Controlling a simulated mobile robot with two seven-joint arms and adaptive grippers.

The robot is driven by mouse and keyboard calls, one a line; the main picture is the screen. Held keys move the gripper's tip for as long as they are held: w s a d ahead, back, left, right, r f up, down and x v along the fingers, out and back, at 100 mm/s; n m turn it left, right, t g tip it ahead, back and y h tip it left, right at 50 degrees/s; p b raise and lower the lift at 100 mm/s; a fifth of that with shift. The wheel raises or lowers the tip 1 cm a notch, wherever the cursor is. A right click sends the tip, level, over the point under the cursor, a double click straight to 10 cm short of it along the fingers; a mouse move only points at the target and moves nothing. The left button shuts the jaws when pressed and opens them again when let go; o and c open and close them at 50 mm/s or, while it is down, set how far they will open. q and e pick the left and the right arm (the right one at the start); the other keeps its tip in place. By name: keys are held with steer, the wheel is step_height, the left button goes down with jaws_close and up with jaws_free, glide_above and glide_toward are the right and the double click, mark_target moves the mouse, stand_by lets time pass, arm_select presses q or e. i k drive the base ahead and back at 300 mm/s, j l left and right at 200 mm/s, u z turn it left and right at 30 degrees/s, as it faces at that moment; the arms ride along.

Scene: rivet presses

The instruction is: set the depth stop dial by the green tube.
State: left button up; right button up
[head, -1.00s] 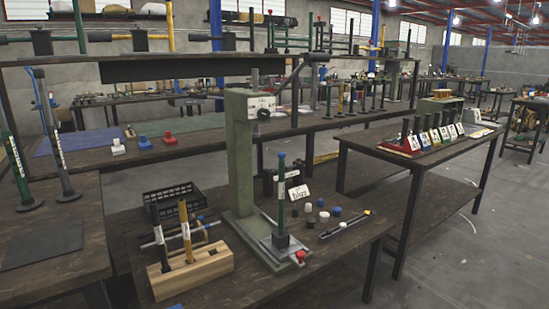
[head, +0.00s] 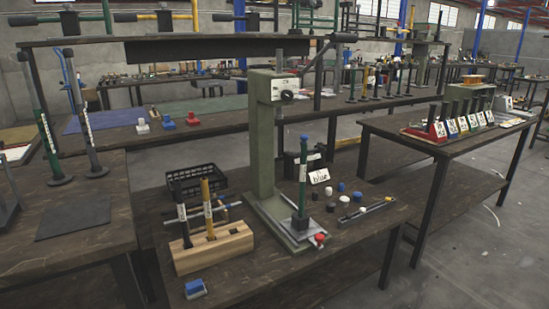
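The green tube (head: 301,186) stands upright on the base plate (head: 284,230) of the pale green press (head: 263,140). It has a blue top, a white label and a dark foot. A round black dial (head: 287,96) sits on the press head beside a white plate (head: 284,87); its marks are too small to read. A lever arm reaches up to the right from the head. Neither of my grippers shows in the head view.
A wooden block (head: 212,248) holds a black and a yellow tube, left of the press. A black crate (head: 197,182) is behind it. Loose caps (head: 342,187) and a "blue" card (head: 319,177) lie right of the press.

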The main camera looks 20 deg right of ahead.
mark_target(287, 95)
steer(key=k+l+z, duration=0.1)
steer(key=z, duration=0.3)
steer(key=l+z, duration=0.15)
steer(key=z, duration=0.3)
